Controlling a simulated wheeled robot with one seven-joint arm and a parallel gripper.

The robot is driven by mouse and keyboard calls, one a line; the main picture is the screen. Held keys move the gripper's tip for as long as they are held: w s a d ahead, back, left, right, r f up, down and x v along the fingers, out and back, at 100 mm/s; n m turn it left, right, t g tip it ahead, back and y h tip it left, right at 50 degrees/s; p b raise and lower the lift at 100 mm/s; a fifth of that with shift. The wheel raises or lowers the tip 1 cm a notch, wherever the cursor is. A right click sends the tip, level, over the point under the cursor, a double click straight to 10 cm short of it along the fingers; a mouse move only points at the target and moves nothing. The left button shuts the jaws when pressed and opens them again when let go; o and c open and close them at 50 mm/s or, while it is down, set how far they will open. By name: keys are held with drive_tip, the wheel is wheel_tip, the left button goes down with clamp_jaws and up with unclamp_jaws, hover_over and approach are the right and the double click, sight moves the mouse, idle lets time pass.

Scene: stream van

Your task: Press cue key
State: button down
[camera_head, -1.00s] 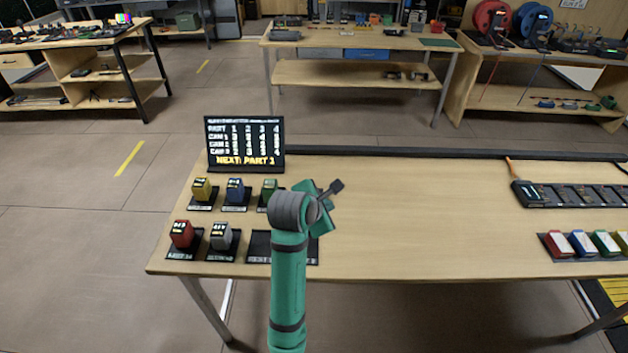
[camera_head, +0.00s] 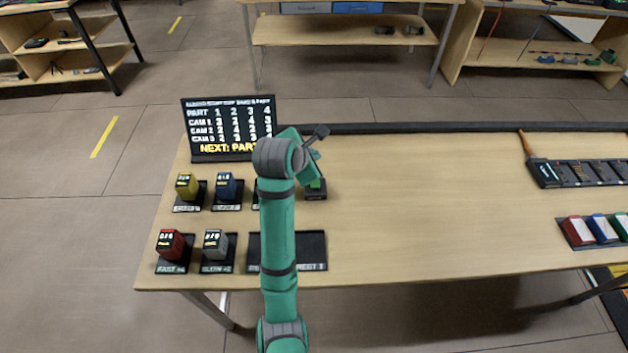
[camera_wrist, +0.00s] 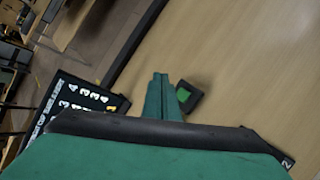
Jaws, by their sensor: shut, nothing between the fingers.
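A small dark box with a bright green top, which looks like the cue key (camera_head: 316,192), stands on the table just right of my arm in the head view. It also shows in the wrist view as a dark block with a green square (camera_wrist: 187,96), just right of my fingers. My gripper (camera_head: 313,176) points down close above or beside it and partly covers it in the head view. In the wrist view my fingers (camera_wrist: 161,80) are together with nothing between them. I cannot tell whether they touch the key.
A cue board (camera_head: 230,128) stands at the table's back left. Yellow (camera_head: 187,186), blue (camera_head: 226,186), red (camera_head: 170,245) and grey (camera_head: 215,245) blocks sit on pads at the left. A black tray (camera_head: 311,250) lies in front. The table's middle is clear.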

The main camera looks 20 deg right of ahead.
drive_tip(key=shift+f, duration=0.15)
hover_over(312, 187)
wheel_tip(312, 187, down, 7)
drive_tip(key=shift+d+f, duration=0.1)
drive_tip(key=shift+d, duration=0.05)
drive_tip(key=shift+d+f, duration=0.1)
drive_tip(key=shift+f, duration=0.55)
drive_tip(key=shift+w, duration=0.2)
drive_tip(key=shift+s+d, duration=0.15)
drive_tip(key=shift+d, duration=0.1)
drive_tip(key=shift+a, duration=0.45)
